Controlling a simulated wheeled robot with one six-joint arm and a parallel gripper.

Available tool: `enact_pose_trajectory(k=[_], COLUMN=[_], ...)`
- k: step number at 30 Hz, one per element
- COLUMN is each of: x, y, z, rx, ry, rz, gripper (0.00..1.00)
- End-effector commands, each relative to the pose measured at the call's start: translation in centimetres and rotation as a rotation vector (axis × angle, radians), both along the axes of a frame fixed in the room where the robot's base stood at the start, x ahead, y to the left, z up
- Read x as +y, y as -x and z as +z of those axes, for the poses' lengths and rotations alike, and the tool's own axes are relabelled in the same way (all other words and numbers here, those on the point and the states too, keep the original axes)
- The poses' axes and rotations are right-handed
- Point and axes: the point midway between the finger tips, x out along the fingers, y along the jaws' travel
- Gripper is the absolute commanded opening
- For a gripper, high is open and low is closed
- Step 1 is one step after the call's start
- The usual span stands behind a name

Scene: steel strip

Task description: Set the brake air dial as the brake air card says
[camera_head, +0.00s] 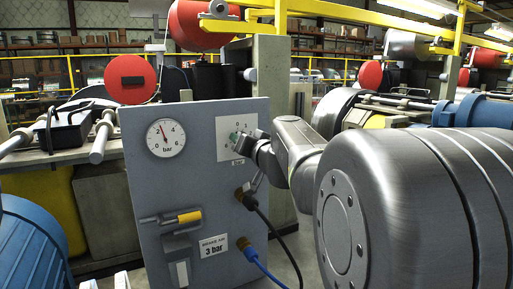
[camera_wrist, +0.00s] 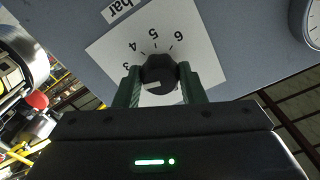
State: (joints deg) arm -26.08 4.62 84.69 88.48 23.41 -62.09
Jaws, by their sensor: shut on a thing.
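The brake air card (camera_head: 213,246) low on the grey panel (camera_head: 140,215) reads "BRAKE AIR 3 bar". Above it is a white scale plate (camera_head: 224,123), partly hidden by my gripper (camera_head: 243,141). The black dial knob (camera_wrist: 158,70) shows in the wrist view, in front of the plate, where numbers 3 to 6 are readable. My gripper, also in the wrist view (camera_wrist: 158,84), is shut on the knob from both sides. A light mark sits on the knob's lower left; the number it points at is unclear. The round bar gauge (camera_head: 166,138) has its needle pointing up and slightly left.
Blue machinery (camera_head: 30,245) stands at the left; steel rollers and red discs lie behind.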

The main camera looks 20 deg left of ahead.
Motion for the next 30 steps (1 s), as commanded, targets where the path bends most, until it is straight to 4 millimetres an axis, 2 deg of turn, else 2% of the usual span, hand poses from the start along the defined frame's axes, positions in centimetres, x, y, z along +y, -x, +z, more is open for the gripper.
enact_pose_trajectory(k=[12,30], x=[-0.01,0.01], y=[0.01,0.01], z=[0.04,0.10], rx=[0.166,0.199], ry=[-0.143,-0.171], rz=[0.000,0.000], gripper=[0.14,0.14])
